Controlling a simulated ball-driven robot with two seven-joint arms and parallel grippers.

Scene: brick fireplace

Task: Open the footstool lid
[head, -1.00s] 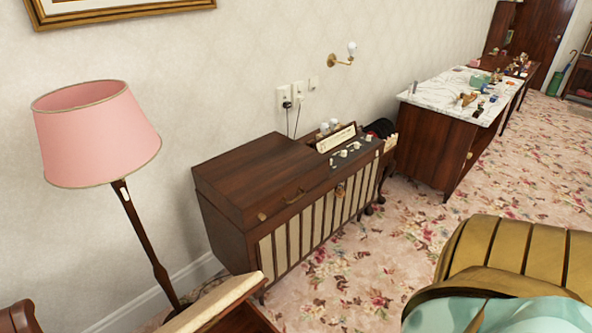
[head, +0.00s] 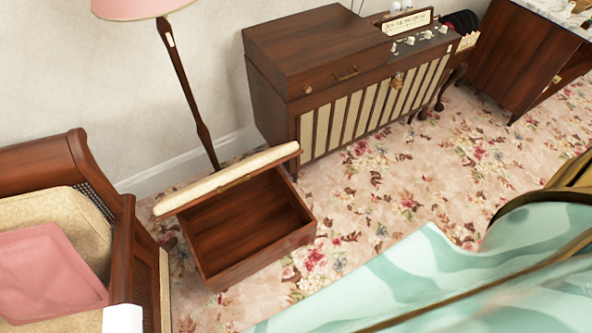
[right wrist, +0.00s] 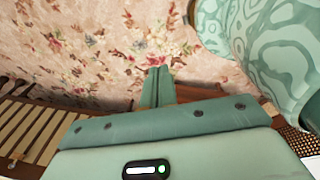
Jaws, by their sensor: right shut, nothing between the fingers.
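The footstool is a dark wooden box (head: 285,240) on the carpet, in the middle left of the head view. Its cream padded lid (head: 228,181) stands raised and tilted along the far side, and the empty wooden interior shows. My right gripper (right wrist: 157,75) is in the right wrist view, its green fingers shut together with nothing between them, over the floral carpet. Brown wood shows partly behind it; I cannot tell whether it touches the footstool. My left gripper is not in view.
A wooden armchair (head: 125,220) with a pink cushion (head: 50,270) stands left of the footstool. A slatted wooden cabinet (head: 330,75) and a floor lamp (head: 188,95) stand behind it. Open floral carpet (head: 400,190) lies to the right.

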